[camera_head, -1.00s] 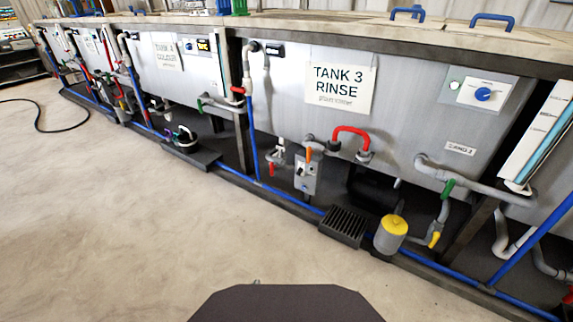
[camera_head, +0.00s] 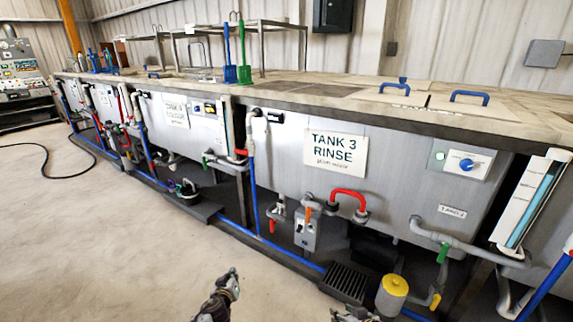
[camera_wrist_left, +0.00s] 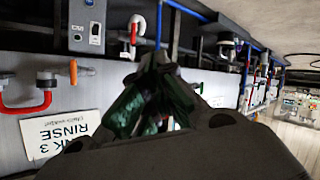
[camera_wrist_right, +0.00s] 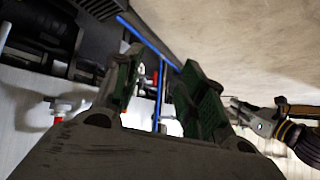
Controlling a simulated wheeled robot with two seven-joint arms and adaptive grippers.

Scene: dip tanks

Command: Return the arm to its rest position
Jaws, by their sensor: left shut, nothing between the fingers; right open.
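My left gripper (camera_head: 230,282) shows at the bottom of the head view, above the floor in front of the tanks. In the left wrist view its green-padded fingers (camera_wrist_left: 158,62) meet at the tips, with nothing between them. My right gripper (camera_head: 352,314) just enters at the bottom edge of the head view, right of the left one and mostly cut off. In the right wrist view its green-padded fingers (camera_wrist_right: 160,68) stand apart and empty. Part of my other arm shows at the right of that view. Neither gripper visibly touches anything.
The Tank 3 Rinse front (camera_head: 400,165) has a red hose (camera_head: 349,193), a blue knob (camera_head: 466,164) and grey pipes. A yellow-lidded canister (camera_head: 392,294) and a black grate (camera_head: 345,282) sit low before it. The concrete floor (camera_head: 90,240) at left is mostly clear; a black cable lies there.

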